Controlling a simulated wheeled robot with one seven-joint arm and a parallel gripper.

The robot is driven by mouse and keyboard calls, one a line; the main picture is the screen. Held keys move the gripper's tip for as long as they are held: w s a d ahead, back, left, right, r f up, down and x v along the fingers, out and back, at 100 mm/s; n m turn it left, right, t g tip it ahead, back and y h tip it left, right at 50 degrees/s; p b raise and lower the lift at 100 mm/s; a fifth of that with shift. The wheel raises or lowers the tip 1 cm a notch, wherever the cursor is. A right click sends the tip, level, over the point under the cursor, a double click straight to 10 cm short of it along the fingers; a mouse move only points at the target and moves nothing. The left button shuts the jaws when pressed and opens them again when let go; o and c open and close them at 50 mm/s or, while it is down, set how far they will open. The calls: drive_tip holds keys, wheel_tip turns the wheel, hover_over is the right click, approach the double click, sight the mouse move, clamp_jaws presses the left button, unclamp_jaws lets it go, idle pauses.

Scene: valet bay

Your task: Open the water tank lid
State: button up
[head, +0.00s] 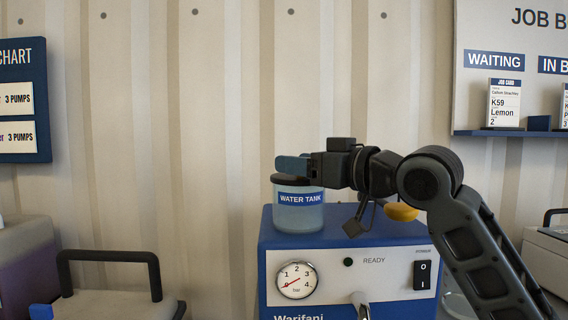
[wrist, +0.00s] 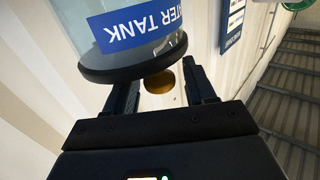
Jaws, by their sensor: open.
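The water tank (head: 300,211) is a clear, bluish cylinder with a blue label, standing on top of the blue machine. Its dark lid (head: 290,180) sits on it and looks closed. My gripper (head: 292,165) is at lid height, its fingers overlapping the lid's top in the head view. In the wrist view the tank appears upside down, with the lid (wrist: 132,66) just ahead of my open gripper (wrist: 163,92). A yellow-brown rounded thing (wrist: 159,82) shows between the fingers beside the lid; whether it is part of the lid I cannot tell. Nothing is held.
The blue machine (head: 268,264) has a pressure gauge (head: 296,280), a black switch (head: 422,275) and a metal spout in front. A yellow rounded piece (head: 401,212) shows below my arm. A job board (head: 468,95) hangs at right. Black-handled cases flank the machine.

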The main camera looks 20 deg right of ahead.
drive_tip(key=shift+a, duration=0.1)
clamp_jaws()
idle(0.5)
